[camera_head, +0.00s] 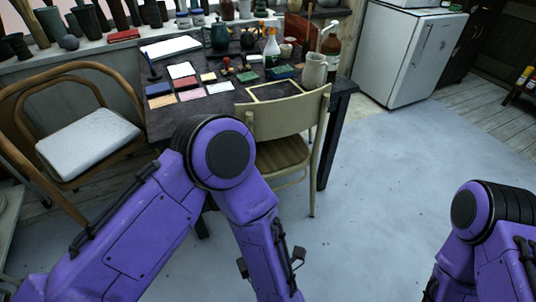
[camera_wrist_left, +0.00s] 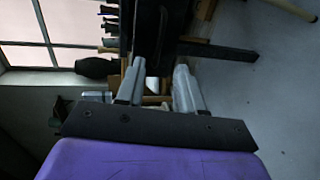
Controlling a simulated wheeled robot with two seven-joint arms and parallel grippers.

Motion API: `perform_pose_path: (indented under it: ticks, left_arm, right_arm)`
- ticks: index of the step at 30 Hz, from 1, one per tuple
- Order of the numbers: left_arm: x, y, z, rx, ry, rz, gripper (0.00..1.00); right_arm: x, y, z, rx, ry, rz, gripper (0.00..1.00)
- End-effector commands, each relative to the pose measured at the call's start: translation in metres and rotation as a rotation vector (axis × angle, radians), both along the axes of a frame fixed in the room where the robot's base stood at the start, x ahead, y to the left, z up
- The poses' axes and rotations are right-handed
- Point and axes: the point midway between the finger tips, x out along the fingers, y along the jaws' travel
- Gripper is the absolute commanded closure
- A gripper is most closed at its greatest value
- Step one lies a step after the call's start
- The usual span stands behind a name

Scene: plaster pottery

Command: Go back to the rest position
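My left gripper shows in the left wrist view (camera_wrist_left: 160,80). Its two grey fingers stand apart with a clear gap, and I see nothing held between them. In the head view my left arm (camera_head: 130,235) comes in from the left, bends at an elbow in front of the table and runs down out of the bottom edge. Its fingers do not show there. My right arm (camera_head: 480,250) shows only at the lower right corner, and its gripper is out of view.
A dark table (camera_head: 343,88) with cards, bottles and pots stands ahead. A beige chair (camera_head: 285,112) is at its front, close to my left elbow. A wooden armchair (camera_head: 30,85) with a white cushion (camera_head: 88,140) is at left. A white fridge (camera_head: 408,55) stands back right. The floor (camera_head: 385,200) at right is clear.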

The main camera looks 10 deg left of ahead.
Motion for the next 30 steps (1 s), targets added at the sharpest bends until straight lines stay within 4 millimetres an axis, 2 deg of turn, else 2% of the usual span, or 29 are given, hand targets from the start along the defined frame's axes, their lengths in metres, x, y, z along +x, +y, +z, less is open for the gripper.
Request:
perform_pose_path:
  ticks: [5, 7, 9, 11, 13, 15, 18, 21, 24, 30]
  left_arm:
    - [0.003, -0.005, -0.004, 0.035, 0.054, -0.045, 0.63]
    - [0.010, -0.020, -0.017, 0.102, 0.180, -0.194, 0.63]
    - [0.017, -0.022, -0.041, 0.250, 0.369, -0.414, 0.63]
    - [0.010, -0.004, -0.067, 0.406, 0.588, -0.620, 0.63]
    - [-0.021, 0.034, -0.101, 0.560, 0.873, -0.858, 0.63]
    - [-0.063, 0.073, -0.122, 0.630, 1.097, -1.026, 0.63]
    - [-0.114, 0.119, -0.132, 0.631, 1.303, -1.129, 0.63]
    - [-0.145, 0.153, -0.131, 0.599, 1.405, -1.107, 0.63]
    - [-0.158, 0.167, -0.129, 0.579, 1.446, -1.079, 0.63]
    - [-0.160, 0.166, -0.132, 0.573, 1.449, -1.079, 0.63]
  right_arm:
    - [0.000, 0.000, 0.000, 0.000, 0.000, 0.000, 0.00]
    - [0.000, 0.000, 0.000, 0.000, 0.000, 0.000, 0.00]
    - [0.000, 0.000, 0.002, 0.000, 0.000, 0.000, 0.00]
    - [0.000, 0.000, 0.010, 0.000, 0.000, 0.000, 0.00]
    - [0.000, 0.000, 0.023, 0.000, 0.000, 0.000, 0.00]
    - [0.000, 0.000, 0.031, 0.000, 0.000, 0.000, 0.00]
    - [0.000, 0.000, 0.041, 0.000, 0.000, 0.000, 0.00]
    - [0.000, 0.000, 0.046, 0.000, 0.000, 0.000, 0.00]
    - [0.000, 0.000, 0.050, 0.000, 0.000, 0.000, 0.00]
    - [0.000, 0.000, 0.049, 0.000, 0.000, 0.000, 0.00]
